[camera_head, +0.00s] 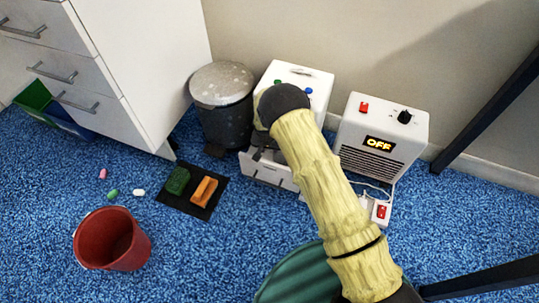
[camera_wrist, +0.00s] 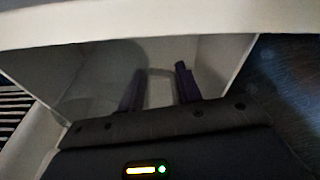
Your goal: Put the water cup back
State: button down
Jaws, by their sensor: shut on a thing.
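A white machine (camera_head: 297,78) with red, blue and green buttons stands against the wall. A white box-like part (camera_head: 268,173) shows at its lower front with a dark gap above; it may be the water cup, but I cannot tell for sure. White walls surround the fingers there. What the handle joins is dim.
A grey bin (camera_head: 222,105) stands left of the machine, and a heater (camera_head: 381,135) reading OFF stands right. A black mat (camera_head: 187,203) with two sponges, a red bucket (camera_head: 112,238) and small pieces lie left. Blue carpet (camera_head: 225,255) is clear between.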

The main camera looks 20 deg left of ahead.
jog(key=shift+s+b+x, duration=0.2)
jog(key=shift+b+x, duration=0.15)
jog(key=shift+x, duration=0.5)
jog(key=shift+s+b+x, duration=0.15)
jog(key=shift+b+x, duration=0.2)
jog(key=shift+x, duration=0.5)
jog(key=shift+f, duration=0.2)
jog(key=c, duration=0.9)
grip_release()
jog(key=shift+c, duration=0.2)
jog(key=p+v, duration=0.7)
jog(key=v, duration=0.5)
jog(key=shift+r, duration=0.15)
